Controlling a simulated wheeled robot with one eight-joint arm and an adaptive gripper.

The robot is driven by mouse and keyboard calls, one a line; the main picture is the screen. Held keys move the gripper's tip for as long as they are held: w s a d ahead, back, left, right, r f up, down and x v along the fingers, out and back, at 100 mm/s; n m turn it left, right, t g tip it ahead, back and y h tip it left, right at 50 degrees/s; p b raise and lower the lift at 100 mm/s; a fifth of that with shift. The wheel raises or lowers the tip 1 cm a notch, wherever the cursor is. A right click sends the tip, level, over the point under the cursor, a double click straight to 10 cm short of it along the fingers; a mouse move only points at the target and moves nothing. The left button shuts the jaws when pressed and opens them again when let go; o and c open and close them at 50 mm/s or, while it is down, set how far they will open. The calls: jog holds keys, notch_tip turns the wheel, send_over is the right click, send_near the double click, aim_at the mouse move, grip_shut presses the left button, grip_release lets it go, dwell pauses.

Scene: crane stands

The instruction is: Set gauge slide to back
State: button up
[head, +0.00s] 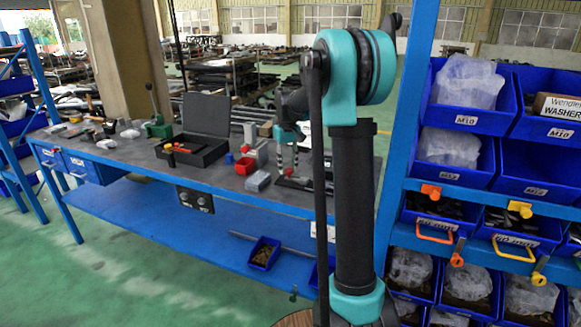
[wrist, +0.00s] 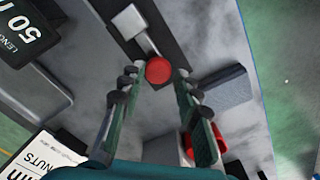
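The gauge shows in the wrist view as a dark rail (wrist: 171,32) with a pale metal block (wrist: 130,21) on it. A round red knob (wrist: 158,70), which looks like part of the slide, sits at the near end of that block's stem. My gripper (wrist: 158,76) is open, with one finger on each side of the knob; I cannot tell whether either touches it. In the head view my gripper (head: 288,168) points down over the bench at the gauge's dark base (head: 300,184). My arm hides part of the gauge there.
A grey block (wrist: 226,89) lies right of the gauge in the wrist view. Blue bins (head: 468,145) fill the rack at right.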

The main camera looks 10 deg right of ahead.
jog(key=shift+o, duration=1.3)
notch_tip(320, 180, up, 12)
jog(key=s+f+m+t, duration=0.1)
jog(key=s+f+t, duration=0.1)
jog(key=s+f, duration=1)
jog(key=s+f+m+t, duration=0.1)
jog(key=s+f+t, duration=0.1)
jog(key=s+f, duration=1.1)
jog(key=s, duration=0.7)
jog(key=shift+s+d, duration=0.15)
